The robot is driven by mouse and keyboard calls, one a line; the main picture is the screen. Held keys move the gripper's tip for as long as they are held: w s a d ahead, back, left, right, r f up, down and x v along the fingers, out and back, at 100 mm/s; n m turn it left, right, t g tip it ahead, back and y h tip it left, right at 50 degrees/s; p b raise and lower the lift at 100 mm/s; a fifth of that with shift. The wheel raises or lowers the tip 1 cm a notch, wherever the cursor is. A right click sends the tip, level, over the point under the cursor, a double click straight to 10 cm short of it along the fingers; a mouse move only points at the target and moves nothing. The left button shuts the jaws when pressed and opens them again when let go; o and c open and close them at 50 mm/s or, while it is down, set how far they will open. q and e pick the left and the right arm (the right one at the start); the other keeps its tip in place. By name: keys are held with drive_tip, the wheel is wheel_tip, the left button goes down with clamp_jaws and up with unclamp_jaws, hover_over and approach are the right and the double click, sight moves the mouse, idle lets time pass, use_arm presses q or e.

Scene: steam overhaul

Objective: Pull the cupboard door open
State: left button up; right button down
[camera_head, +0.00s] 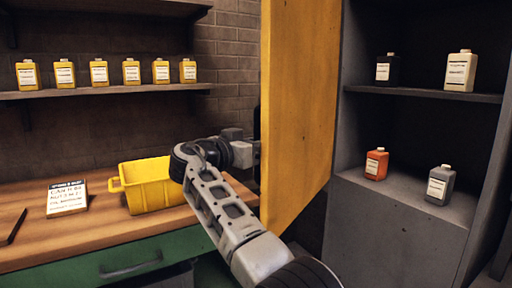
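The yellow cupboard door (298,100) stands wide open at the left side of the grey cupboard (395,232), and the shelves inside show. My one visible arm comes in from the bottom edge, right of the middle, so I take it as the right. Its wrist bends toward the door's left edge. The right gripper (253,153) is at that edge, partly behind the door. Its fingertips and any handle are hidden, so I cannot tell whether it grips anything. My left gripper is not in view.
Inside the cupboard are a black bottle (387,69), a cream bottle (460,71), an orange bottle (376,164) and a grey bottle (440,185). A yellow bin (150,186) and a sign (67,198) are on the wooden bench (95,238). Several yellow bottles line the wall shelf (120,89).

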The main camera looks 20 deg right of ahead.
drive_tip(key=shift+w+a+r, duration=0.1)
drive_tip(key=shift+w+r, duration=0.05)
drive_tip(key=shift+w, duration=0.15)
drive_tip(key=c, duration=1.8)
unclamp_jaws()
drive_tip(key=shift+b+v, duration=0.55)
drive_tip(key=shift+v, duration=7.35)
